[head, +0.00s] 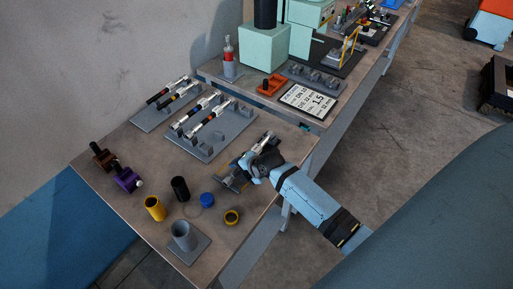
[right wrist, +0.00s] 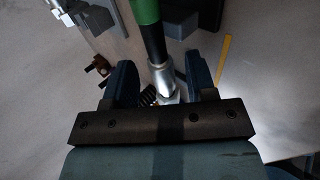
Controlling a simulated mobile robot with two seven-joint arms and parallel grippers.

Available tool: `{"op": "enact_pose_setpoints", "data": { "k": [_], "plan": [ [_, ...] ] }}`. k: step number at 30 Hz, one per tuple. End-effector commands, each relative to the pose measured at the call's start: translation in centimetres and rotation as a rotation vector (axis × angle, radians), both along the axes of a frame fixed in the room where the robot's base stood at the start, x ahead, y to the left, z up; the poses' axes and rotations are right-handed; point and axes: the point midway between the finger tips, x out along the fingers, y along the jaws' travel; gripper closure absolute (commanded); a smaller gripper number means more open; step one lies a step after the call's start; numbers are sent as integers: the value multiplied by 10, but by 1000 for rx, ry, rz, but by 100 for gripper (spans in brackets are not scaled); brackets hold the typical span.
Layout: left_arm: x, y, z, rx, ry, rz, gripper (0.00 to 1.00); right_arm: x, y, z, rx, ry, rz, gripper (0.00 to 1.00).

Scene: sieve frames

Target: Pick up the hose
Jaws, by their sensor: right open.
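The hose (right wrist: 153,40) shows in the right wrist view as a green and black tube with a silver metal end fitting. The fitting lies between the two open fingers of my right gripper (right wrist: 162,78), and I cannot tell whether either finger touches it. In the head view my right gripper (head: 250,168) is low over a grey plate at the table's right edge. A silver end (head: 265,140) shows just beyond it; the rest there is hidden by the gripper. My left gripper is not in view.
Two grey racks (head: 222,143) with banded hoses lie further back on the table. Brown and purple fittings (head: 127,180), a yellow cup (head: 155,208), a black cylinder (head: 180,189), a blue cap (head: 207,200) and a grey cup (head: 184,236) stand nearer. A white sign (head: 309,101) lies behind.

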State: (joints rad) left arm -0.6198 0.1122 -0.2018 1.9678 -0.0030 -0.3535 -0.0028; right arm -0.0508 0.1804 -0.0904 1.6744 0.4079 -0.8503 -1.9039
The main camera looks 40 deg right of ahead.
Motion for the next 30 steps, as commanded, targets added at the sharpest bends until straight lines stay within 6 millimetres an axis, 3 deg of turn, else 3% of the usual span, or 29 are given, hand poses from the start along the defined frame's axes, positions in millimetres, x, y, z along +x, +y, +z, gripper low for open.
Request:
{"op": "enact_pose_setpoints", "data": {
  "k": [8,12,15,25,30],
  "plan": [
    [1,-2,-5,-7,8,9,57,2,1,-3,0,0,0,51],
    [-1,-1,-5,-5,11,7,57,2,1,-3,0,0,0,83],
    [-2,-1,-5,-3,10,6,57,2,1,-3,0,0,0,100],
    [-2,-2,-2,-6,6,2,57,2,0,0,-1,-2,0,100],
    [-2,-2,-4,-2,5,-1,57,3,0,12,-2,-5,1,100]
  ]
}}
